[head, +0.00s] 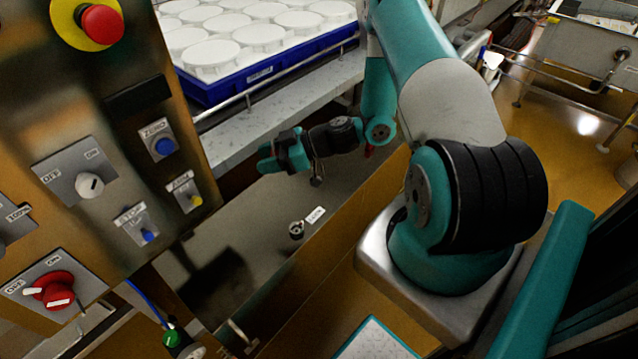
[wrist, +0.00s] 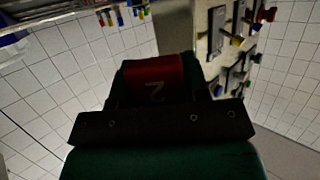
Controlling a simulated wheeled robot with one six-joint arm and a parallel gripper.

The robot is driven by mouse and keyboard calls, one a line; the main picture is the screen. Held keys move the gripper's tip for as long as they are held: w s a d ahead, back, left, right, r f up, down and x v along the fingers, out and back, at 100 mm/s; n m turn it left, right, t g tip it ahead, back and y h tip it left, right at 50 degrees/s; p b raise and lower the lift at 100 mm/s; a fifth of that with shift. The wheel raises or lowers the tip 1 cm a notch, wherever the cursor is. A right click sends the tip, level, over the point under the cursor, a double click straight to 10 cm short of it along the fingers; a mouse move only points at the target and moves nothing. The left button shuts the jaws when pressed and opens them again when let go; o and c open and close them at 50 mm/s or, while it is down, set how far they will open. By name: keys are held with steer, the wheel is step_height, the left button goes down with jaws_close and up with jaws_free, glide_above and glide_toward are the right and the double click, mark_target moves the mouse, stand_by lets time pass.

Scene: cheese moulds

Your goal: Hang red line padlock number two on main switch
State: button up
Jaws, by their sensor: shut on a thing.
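My gripper (head: 268,160) is in the middle of the head view, right of the control panel and apart from it. In the wrist view it is shut on a red padlock (wrist: 152,82), whose body shows a number 2. The shackle cannot be made out, and the head view does not clearly show the padlock. The main switch (head: 57,292) is a red rotary handle on a grey plate with OFF and ON marks, at the lower left of the panel in the head view. My gripper is above and to the right of it in the picture.
The panel (head: 120,185) also carries a red emergency button (head: 101,24), a grey selector (head: 90,185) and small coloured knobs. A blue tray (head: 225,88) of white moulds stands on a metal table behind. Small coloured items hang at the top of the wrist view (wrist: 122,16).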

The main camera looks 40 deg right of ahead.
steer(key=w+d+f+m+t+h+b, duration=0.35)
steer(key=d+f+b, duration=0.55)
steer(key=d+b, duration=0.5)
steer(key=m+t+h+b, duration=0.2)
steer(key=m+h+b, duration=0.45)
steer(key=b, duration=0.75)
glide_above(336, 176)
step_height(336, 176, down, 2)
steer(key=shift+f+n, duration=0.25)
steer(key=shift+n, duration=0.25)
step_height(336, 176, down, 10)
steer(key=b, duration=0.5)
steer(key=shift+r+b, duration=0.2)
steer(key=shift+b, duration=0.1)
